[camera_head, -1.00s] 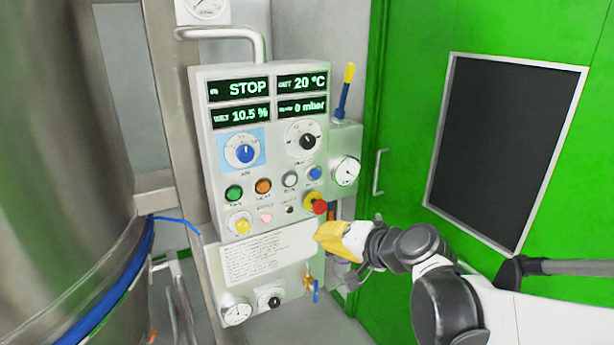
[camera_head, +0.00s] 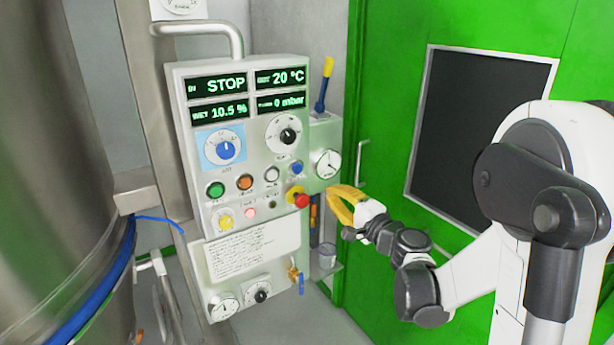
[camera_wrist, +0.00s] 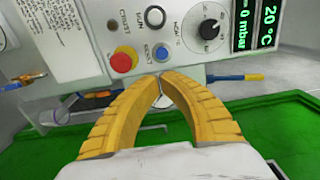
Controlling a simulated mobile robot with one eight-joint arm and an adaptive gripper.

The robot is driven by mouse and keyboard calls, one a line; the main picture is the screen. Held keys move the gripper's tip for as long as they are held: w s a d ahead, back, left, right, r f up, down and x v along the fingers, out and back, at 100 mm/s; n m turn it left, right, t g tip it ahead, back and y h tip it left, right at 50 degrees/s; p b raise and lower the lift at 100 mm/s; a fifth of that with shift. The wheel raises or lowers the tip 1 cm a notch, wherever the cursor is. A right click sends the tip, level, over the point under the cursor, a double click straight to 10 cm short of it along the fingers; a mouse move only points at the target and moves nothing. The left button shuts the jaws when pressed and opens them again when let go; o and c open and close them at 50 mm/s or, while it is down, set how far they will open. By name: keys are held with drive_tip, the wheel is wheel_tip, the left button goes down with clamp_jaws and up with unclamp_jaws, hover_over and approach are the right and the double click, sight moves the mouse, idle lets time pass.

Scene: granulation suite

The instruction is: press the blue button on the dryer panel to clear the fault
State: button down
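The dryer panel (camera_head: 247,130) is a pale box with displays reading STOP, 20 °C, 10.5 % and 0 mbar. Its small blue button (camera_head: 296,168) is at the right end of the upper button row. In the wrist view the blue button (camera_wrist: 161,53) lies just beyond my fingertips. My gripper (camera_head: 331,191) has yellow curved fingers and is right of the panel's lower right edge, below and right of the blue button. In the wrist view my gripper's (camera_wrist: 160,77) tips meet, with nothing held between them. I see no contact with the button.
A red mushroom button (camera_head: 301,200) sits just below the blue one. A white button (camera_head: 272,174) is to its left. A pressure gauge (camera_head: 327,164) and a yellow-and-blue handle (camera_head: 324,84) are at the panel's right side. A green door (camera_head: 385,120) stands behind my arm.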

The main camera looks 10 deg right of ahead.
sight(300, 170)
drive_tip(key=b+x, duration=0.2)
drive_tip(key=x, duration=1)
drive_tip(key=shift+w+a+f+b, duration=0.15)
drive_tip(key=shift+w+a+b, duration=0.05)
drive_tip(key=shift+w+b, duration=0.15)
drive_tip(key=shift+w+a, duration=0.15)
drive_tip(key=shift+w, duration=0.45)
drive_tip(key=shift+x, duration=0.85)
